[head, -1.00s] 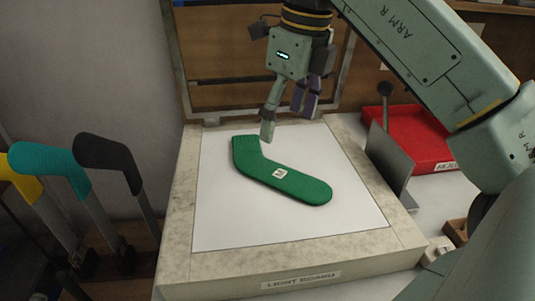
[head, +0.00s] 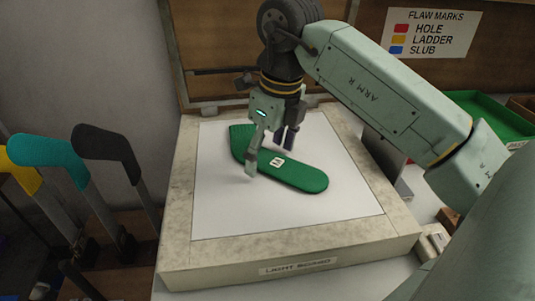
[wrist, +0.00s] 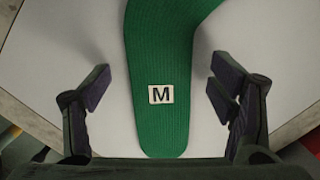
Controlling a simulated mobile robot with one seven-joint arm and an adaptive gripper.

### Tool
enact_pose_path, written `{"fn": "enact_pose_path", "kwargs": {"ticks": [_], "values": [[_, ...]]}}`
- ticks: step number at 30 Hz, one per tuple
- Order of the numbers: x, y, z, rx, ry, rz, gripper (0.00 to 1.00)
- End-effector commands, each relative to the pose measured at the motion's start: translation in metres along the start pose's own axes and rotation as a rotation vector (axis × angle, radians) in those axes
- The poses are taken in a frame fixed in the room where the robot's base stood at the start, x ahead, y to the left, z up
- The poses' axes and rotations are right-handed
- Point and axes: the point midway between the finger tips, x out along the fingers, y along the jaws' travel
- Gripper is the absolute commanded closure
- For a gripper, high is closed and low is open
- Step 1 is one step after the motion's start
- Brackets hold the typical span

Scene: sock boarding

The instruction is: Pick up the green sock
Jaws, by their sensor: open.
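The green sock (head: 300,176) lies flat on the white panel of the light board (head: 225,215), its foot pointing right and toward the front. It carries a white tag marked M (wrist: 161,94). My gripper (head: 269,163) is over the sock with its fingers pointing down, one on the front side and one on the back side. In the wrist view the sock (wrist: 158,50) runs between the two dark fingers, with white panel showing on both sides. The fingers are open and apart from the sock. Part of the sock's middle is hidden behind the gripper in the head view.
Forms with black (head: 105,142), teal (head: 45,150) and yellow (head: 22,178) tops stand at the left. A green tray (head: 492,112) is at the back right, with a flaw marks sign (head: 428,32) above. The panel's front is bare.

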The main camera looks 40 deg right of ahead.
Motion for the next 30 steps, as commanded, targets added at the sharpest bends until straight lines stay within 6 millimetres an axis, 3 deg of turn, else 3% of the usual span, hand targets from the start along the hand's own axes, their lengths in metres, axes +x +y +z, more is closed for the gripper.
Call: {"fn": "enact_pose_path", "kwargs": {"ticks": [28, 30], "values": [[0.0043, -0.0001, -0.0007, 0.000, -0.001, 0.000, 0.23], [0.0043, -0.0002, -0.0007, 0.000, -0.001, 0.000, 0.27]]}}
